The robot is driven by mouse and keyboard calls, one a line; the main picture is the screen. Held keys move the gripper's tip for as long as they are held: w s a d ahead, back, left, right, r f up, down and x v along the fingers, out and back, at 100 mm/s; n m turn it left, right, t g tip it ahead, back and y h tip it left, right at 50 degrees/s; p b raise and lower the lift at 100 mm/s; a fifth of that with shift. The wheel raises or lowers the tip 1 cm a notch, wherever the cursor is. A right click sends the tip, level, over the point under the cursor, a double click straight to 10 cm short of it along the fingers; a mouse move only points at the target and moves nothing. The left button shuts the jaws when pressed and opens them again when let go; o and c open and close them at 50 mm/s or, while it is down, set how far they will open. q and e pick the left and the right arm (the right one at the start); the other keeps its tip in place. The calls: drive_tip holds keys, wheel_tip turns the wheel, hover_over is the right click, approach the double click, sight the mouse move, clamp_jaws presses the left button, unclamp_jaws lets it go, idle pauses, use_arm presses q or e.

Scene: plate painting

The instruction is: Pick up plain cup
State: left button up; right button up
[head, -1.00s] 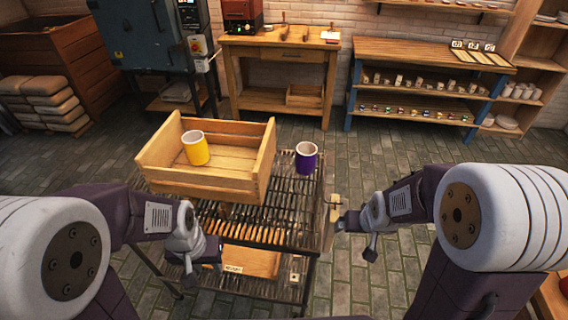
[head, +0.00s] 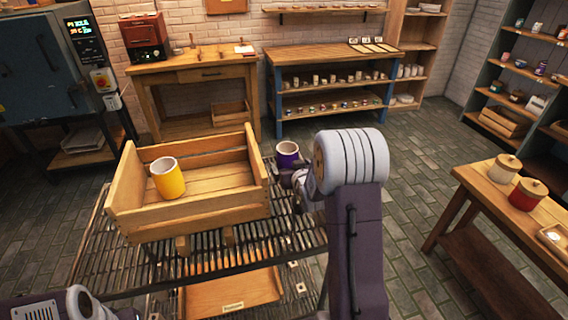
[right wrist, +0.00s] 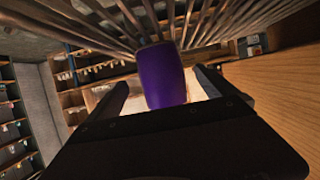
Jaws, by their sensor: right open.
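A plain purple cup (head: 288,154) with a pale inside stands on the wire rack (head: 105,262), just right of the wooden crate. A plain yellow cup (head: 168,178) sits inside the crate (head: 130,202). My right gripper (head: 290,178) is beside the purple cup on its near side and partly covers it. In the right wrist view the purple cup (right wrist: 162,75) lies between the two open fingers of my right gripper (right wrist: 160,86), with gaps on both sides. My left arm shows only at the bottom left of the head view, with its gripper out of frame.
The crate's right wall stands close to the purple cup. A wooden board (head: 232,292) lies on the lower rack level. A side table (head: 470,183) with lidded jars is at right. Shelves and a workbench (head: 195,75) stand behind. Brick floor is clear between.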

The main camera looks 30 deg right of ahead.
drive_tip(key=shift+w+a+f, duration=0.15)
drive_tip(key=shift+w, duration=0.3)
drive_tip(key=x, duration=0.5)
drive_tip(key=shift+s, duration=0.1)
drive_tip(key=shift+c, duration=1.2)
drive_tip(key=c, duration=1.5)
